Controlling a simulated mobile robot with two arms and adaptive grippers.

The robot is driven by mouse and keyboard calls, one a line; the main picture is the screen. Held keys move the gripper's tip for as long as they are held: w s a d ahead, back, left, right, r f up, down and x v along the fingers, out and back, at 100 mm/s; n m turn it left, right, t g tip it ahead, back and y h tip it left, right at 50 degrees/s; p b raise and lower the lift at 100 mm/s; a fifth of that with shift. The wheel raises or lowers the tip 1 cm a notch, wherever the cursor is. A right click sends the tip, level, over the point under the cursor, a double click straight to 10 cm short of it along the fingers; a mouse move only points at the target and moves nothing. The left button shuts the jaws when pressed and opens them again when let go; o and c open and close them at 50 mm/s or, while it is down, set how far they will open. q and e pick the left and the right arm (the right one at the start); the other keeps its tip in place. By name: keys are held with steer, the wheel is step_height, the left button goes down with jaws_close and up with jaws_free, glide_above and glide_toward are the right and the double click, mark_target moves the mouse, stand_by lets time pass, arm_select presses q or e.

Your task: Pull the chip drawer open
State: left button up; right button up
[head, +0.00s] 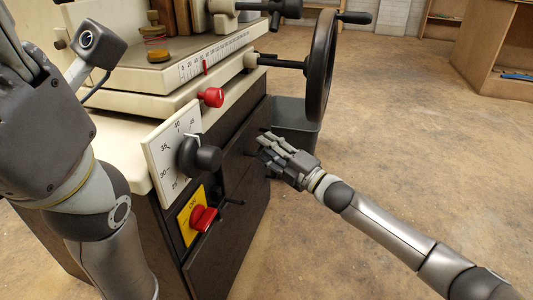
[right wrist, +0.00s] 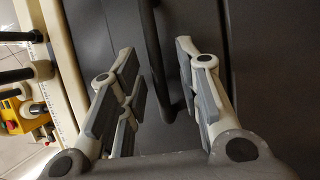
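The dark cabinet front (head: 232,165) of the machine carries the drawer face, a near-black panel in the right wrist view (right wrist: 250,45). A dark bar handle (right wrist: 154,55) stands out from it. My right gripper (head: 262,146) is at the cabinet front in the head view. In the right wrist view my right gripper (right wrist: 160,95) is open, with its fingers on both sides of the handle and gaps visible. In the head view the handle is mostly hidden by the fingers. My left gripper (head: 12,45) is raised at the left edge, partly cut off.
A black dial knob (head: 200,157) and a red switch (head: 203,218) on a yellow plate are on the machine's near side. A small black lever (head: 231,202) sticks out nearby. A handwheel (head: 320,65) stands above a grey box (head: 297,125). The floor on the right is clear.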

steer(key=shift+w+a+r, duration=0.1)
steer(key=shift+w+a, duration=0.05)
jaws_close()
stand_by(0.4)
